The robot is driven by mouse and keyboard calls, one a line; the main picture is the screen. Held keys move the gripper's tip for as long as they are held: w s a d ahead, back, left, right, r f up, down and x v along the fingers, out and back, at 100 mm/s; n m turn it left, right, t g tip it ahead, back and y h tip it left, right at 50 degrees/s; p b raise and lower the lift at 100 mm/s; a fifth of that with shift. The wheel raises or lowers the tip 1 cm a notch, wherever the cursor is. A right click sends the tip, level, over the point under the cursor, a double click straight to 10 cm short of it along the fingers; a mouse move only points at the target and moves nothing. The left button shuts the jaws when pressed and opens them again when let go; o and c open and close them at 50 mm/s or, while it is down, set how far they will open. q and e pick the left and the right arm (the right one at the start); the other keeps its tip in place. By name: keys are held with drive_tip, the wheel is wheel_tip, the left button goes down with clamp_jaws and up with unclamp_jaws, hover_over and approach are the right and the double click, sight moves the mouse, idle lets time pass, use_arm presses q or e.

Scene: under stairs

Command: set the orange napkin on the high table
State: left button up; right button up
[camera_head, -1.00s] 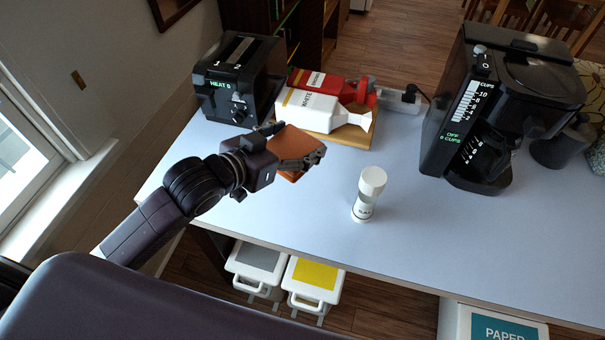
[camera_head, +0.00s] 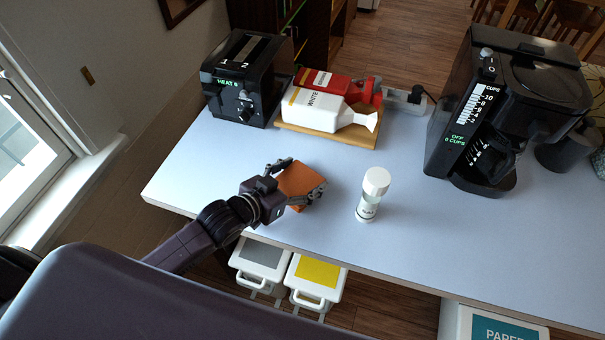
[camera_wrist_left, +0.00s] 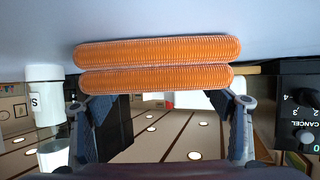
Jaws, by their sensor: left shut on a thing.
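The orange napkin (camera_head: 298,182) is held in my left gripper (camera_head: 303,178), low over the front left part of the high table (camera_head: 400,232). One finger is on each side of it. In the left wrist view the napkin (camera_wrist_left: 158,50) shows as two thick folded ribbed layers between the fingers (camera_wrist_left: 162,104), with the pale tabletop close beyond it. I cannot tell whether it touches the tabletop. My right gripper is not in view.
A white shaker (camera_head: 371,195) stands just right of the napkin. A toaster (camera_head: 246,80) and a wooden board (camera_head: 330,135) with red and white bottles are behind. A coffee maker (camera_head: 500,110) stands at right. The table between shaker and coffee maker is clear.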

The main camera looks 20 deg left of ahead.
use_arm(q)
drive_tip(key=o, duration=1.7)
drive_tip(key=shift+s, duration=0.1)
drive_tip(key=b+v, duration=0.1)
drive_tip(key=v, duration=0.9)
drive_tip(key=shift+b, duration=0.3)
drive_tip(key=shift+v, duration=1)
